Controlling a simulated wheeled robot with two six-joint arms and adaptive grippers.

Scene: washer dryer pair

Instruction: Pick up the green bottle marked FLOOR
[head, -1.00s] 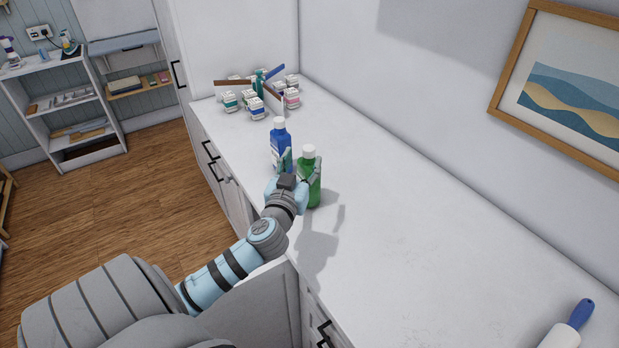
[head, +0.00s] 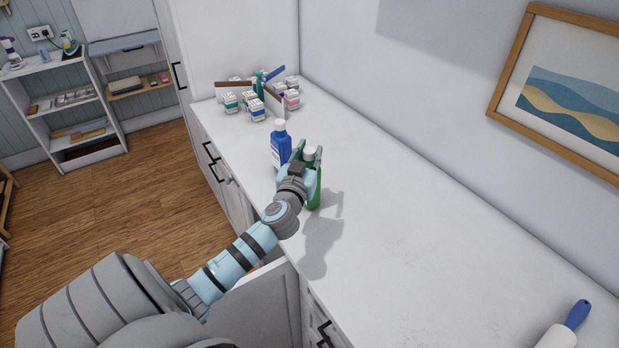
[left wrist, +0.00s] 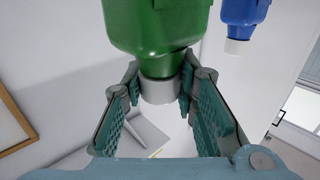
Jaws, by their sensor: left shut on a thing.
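The green bottle (head: 316,196) with a white cap is upright at the counter's front part, partly hidden behind my left gripper (head: 308,153). The gripper is shut on its cap and neck from above. In the left wrist view the green bottle (left wrist: 155,28) appears inverted, its white cap (left wrist: 161,91) between the two finger pads. No FLOOR marking is readable. I cannot tell whether its base touches the counter. A blue bottle (head: 281,147) with a white cap stands just behind and left of it, and also shows in the left wrist view (left wrist: 243,12).
A blue-handled roller (head: 577,313) lies at the lower right. The white counter (head: 430,240) between is clear. A wall lies behind it.

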